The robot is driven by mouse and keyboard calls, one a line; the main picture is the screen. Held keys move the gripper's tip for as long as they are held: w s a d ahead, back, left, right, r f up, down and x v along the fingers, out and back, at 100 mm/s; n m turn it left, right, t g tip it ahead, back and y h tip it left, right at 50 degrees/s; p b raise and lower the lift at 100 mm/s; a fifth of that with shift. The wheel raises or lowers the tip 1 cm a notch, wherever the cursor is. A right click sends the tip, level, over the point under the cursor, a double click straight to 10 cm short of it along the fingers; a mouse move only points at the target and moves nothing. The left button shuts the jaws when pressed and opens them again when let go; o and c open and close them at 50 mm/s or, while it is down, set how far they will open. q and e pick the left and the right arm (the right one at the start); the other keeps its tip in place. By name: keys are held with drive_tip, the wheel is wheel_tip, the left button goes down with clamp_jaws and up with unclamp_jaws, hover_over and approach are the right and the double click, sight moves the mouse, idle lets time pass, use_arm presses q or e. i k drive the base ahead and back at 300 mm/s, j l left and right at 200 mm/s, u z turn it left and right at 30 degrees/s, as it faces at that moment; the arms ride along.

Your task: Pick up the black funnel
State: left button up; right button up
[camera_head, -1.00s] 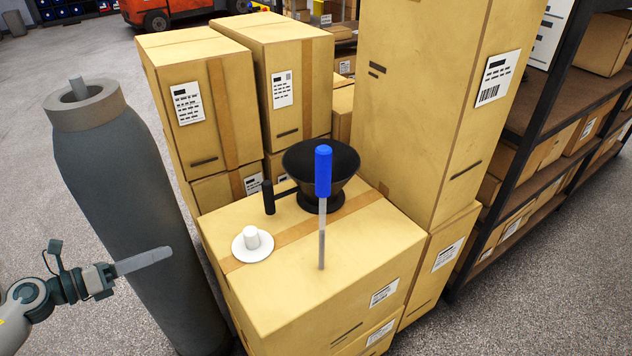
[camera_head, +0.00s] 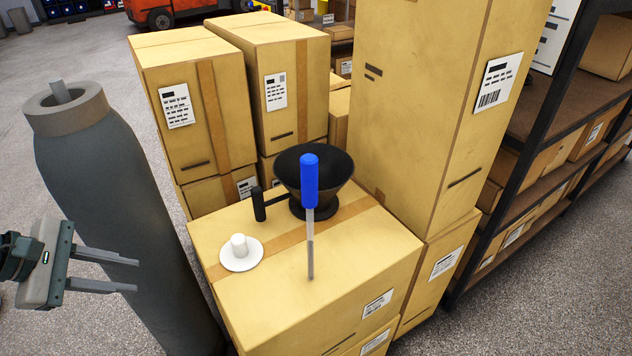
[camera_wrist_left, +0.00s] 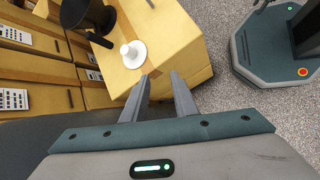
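The black funnel (camera_head: 330,170) stands upright on the top cardboard box (camera_head: 350,262), its wide mouth up and its handle pointing left. In front of it, overlapping it in the head view, is a blue-handled screwdriver-like tool (camera_head: 310,182). The funnel also shows at the top left of the left wrist view (camera_wrist_left: 88,14), partly cut off. My left gripper (camera_head: 136,274) is open and empty, left of the box and apart from the funnel. Its two fingers also show in the left wrist view (camera_wrist_left: 160,80). My right gripper is not in view.
A white round piece with a knob (camera_head: 240,252) lies on the box near its left edge. A grey cylinder (camera_head: 110,200) stands left of the box, beside my left gripper. Tall box stacks (camera_head: 425,100) rise behind and right; a shelf (camera_head: 560,100) stands farther right.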

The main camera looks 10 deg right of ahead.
sight(337, 166)
drive_tip(key=i+l, duration=0.2)
drive_tip(key=l, duration=0.15)
drive_tip(key=i+l, duration=0.25)
drive_tip(key=l, duration=0.15)
drive_tip(key=i+l, duration=0.2)
drive_tip(key=l, duration=0.15)
drive_tip(key=i+l, duration=0.2)
drive_tip(key=l, duration=0.2)
